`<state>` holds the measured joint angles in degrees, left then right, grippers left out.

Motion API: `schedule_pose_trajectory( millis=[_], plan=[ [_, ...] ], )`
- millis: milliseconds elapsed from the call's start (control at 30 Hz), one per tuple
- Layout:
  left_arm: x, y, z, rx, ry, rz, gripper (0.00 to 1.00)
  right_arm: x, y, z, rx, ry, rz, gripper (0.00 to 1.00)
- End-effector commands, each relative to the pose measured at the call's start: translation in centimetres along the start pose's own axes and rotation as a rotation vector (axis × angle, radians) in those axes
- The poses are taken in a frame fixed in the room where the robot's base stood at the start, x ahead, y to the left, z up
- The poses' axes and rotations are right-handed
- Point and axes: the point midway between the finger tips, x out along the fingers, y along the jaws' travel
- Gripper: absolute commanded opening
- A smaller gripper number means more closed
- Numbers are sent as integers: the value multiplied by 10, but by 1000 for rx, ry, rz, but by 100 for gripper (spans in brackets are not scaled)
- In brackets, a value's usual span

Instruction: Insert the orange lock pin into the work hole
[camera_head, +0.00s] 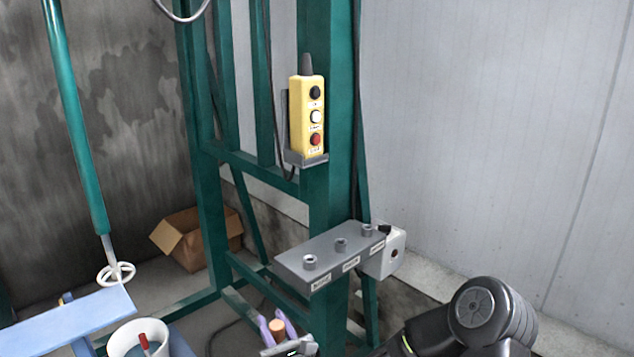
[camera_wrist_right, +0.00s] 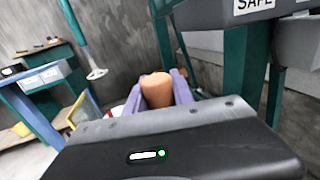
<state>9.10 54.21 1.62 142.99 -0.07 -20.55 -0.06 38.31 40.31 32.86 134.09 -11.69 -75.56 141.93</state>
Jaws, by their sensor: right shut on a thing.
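The orange lock pin (camera_head: 277,326) is held between the purple fingers of my right gripper (camera_head: 275,318), low in the head view. In the right wrist view, the pin (camera_wrist_right: 157,89) stands between the two fingers (camera_wrist_right: 162,80), its rounded end showing; the rest is hidden. A grey bracket (camera_head: 312,252) on the green post carries three round sockets, each with a small label below. I cannot read in the head view which one is the work hole. The gripper is below and left of the bracket, apart from it. My left gripper is not in view.
A yellow pendant (camera_head: 307,115) with buttons hangs on the green frame (camera_head: 340,130). A white box (camera_head: 388,254) adjoins the bracket's right end. A cardboard box (camera_head: 198,240), a blue table (camera_head: 68,318) and a white bucket (camera_head: 138,340) are at left. A SAFE label (camera_wrist_right: 253,5) shows in the wrist view.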

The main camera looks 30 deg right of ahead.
Motion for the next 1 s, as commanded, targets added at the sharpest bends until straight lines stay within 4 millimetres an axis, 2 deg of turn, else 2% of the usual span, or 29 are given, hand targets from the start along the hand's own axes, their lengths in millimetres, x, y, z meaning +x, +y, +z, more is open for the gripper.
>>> schedule_pose_trajectory(
  millis=[400,467,567,667,767,867,1000],
  plan=[
    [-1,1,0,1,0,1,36,0,0,1,0,-1,0,0],
    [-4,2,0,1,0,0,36,0,2,5,0,-1,3,0],
    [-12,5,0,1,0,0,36,1,5,22,-1,-3,11,0],
    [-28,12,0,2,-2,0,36,4,3,54,-5,-7,12,0],
    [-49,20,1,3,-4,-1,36,8,-10,98,-7,-10,-9,0],
    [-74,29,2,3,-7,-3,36,13,-34,150,-8,-11,-56,0],
    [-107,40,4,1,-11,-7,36,17,-81,224,-5,-12,-152,0]
  ],
)
